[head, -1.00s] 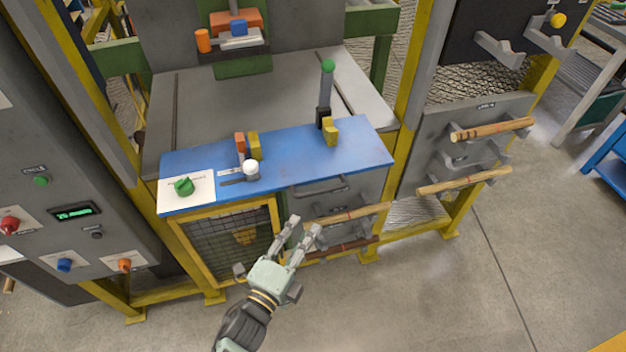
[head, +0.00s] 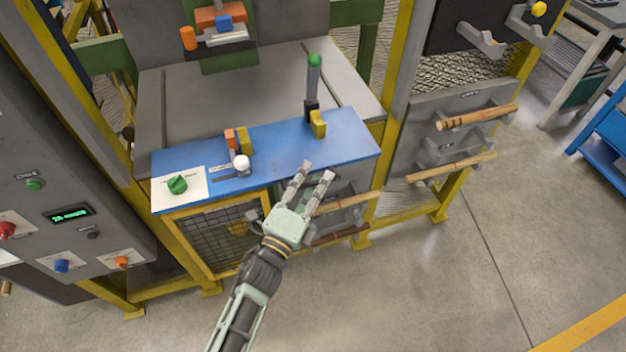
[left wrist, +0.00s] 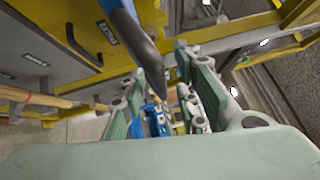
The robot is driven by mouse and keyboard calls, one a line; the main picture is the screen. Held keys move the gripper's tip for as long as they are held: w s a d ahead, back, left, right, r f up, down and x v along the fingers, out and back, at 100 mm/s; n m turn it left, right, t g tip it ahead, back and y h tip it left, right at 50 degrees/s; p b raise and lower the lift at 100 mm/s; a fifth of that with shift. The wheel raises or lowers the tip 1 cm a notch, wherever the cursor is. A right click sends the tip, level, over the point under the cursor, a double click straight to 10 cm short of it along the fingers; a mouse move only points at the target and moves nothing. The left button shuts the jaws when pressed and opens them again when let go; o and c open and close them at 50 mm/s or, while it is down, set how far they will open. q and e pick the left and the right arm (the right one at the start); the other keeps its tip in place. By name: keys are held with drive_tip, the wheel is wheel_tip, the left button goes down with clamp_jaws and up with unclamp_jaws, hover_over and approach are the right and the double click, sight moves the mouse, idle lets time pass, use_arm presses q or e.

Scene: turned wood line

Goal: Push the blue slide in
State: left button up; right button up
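A small blue block (head: 224,23) sits at the orange block at the back of the station. I cannot tell whether it is the blue slide. A broad blue panel (head: 280,145) forms the station's front ledge. My left gripper (head: 311,172) is open and empty, its two fingers apart, at the panel's front edge near the drawer. In the left wrist view its fingers (left wrist: 168,85) are spread, with a dark-sided blue edge (left wrist: 122,22) close by on the upper left. My right gripper is not in view.
The panel carries a green knob (head: 177,184), a white ball knob (head: 241,162), yellow blocks (head: 318,124) and a green-topped lever (head: 313,75). Turned wood pieces (head: 345,202) lie in holders below and right. A control cabinet (head: 60,190) stands left.

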sight(292, 134)
use_arm(q)
drive_tip(key=shift+c, duration=0.4)
clamp_jaws()
drive_tip(key=shift+f, duration=0.1)
drive_tip(key=w+a+b, duration=0.1)
drive_tip(key=w+b, duration=0.1)
drive_tip(key=w, duration=0.3)
drive_tip(key=w+a+b, duration=0.2)
drive_tip(key=w, duration=0.3)
drive_tip(key=w+a+b, duration=0.2)
drive_tip(key=w, duration=0.4)
drive_tip(key=shift+w+a, duration=0.1)
drive_tip(key=shift+a, duration=0.1)
drive_tip(key=shift+o, duration=0.4)
unclamp_jaws()
